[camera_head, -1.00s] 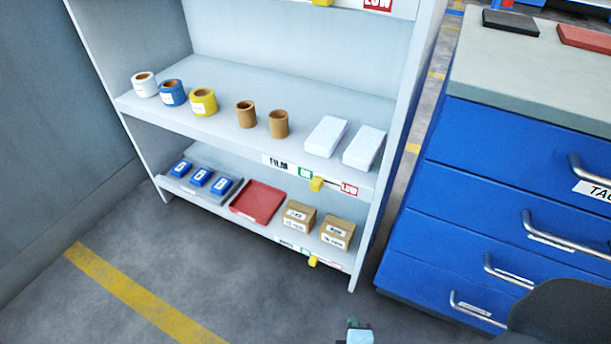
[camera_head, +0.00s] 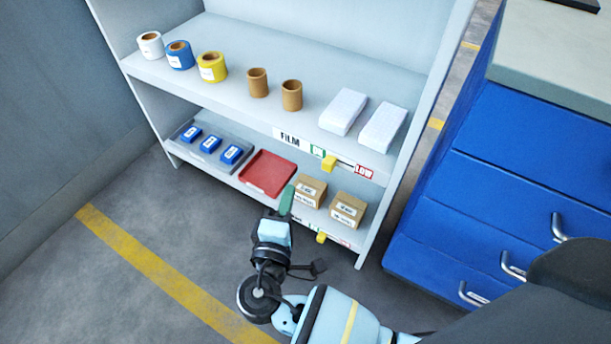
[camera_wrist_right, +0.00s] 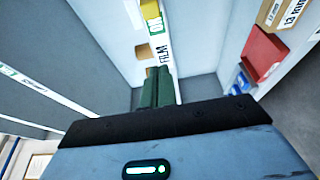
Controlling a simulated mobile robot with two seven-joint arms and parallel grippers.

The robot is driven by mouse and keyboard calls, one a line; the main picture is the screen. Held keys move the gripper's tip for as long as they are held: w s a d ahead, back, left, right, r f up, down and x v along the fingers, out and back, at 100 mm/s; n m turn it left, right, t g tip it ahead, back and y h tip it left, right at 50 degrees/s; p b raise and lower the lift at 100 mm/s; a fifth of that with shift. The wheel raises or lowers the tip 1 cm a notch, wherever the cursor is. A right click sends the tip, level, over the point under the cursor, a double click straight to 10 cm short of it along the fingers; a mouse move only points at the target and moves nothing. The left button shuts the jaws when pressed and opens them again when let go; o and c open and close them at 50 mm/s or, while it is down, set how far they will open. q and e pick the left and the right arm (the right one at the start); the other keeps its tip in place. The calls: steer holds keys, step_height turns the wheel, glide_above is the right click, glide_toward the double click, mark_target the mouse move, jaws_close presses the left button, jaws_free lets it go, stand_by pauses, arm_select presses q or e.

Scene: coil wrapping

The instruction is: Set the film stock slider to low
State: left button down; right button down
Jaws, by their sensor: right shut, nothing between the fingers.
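The film slider's yellow knob (camera_head: 329,163) is on the front edge of the middle shelf. It sits close to the green label (camera_head: 317,152), at the left end of its track, with the red LOW label (camera_head: 364,172) at the right end. The FILM label (camera_head: 289,138) is left of it. In the right wrist view the yellow knob (camera_wrist_right: 151,10) shows at the top edge, beyond the fingers. My right gripper (camera_head: 287,197) is shut and empty, below and left of the knob in the head view, apart from it. Its green fingers (camera_wrist_right: 157,84) also show in the wrist view. My left gripper is out of view.
The middle shelf holds tape rolls (camera_head: 180,55), brown cores (camera_head: 291,95) and white packs (camera_head: 382,126). Below are a red tray (camera_head: 267,174), boxes (camera_head: 347,210) and another yellow slider knob (camera_head: 321,237). A blue drawer cabinet (camera_head: 480,180) stands to the right.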

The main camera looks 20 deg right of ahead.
mark_target(334, 165)
steer(key=b+x, duration=0.2)
steer(key=x, duration=0.8)
steer(key=shift+b, duration=0.3)
steer(key=shift+s+d, duration=0.7)
steer(key=shift+s, duration=0.35)
steer(key=shift+s+d, duration=0.45)
steer(key=shift+s, duration=0.2)
steer(key=shift+s, duration=0.1)
steer(key=s+d+p, duration=0.2)
steer(key=s, duration=0.1)
steer(key=shift+d+r, duration=0.15)
steer(key=shift+d, duration=0.1)
steer(key=shift+s+d, duration=0.1)
steer(key=shift+d+f, duration=0.1)
steer(key=shift+f, duration=0.1)
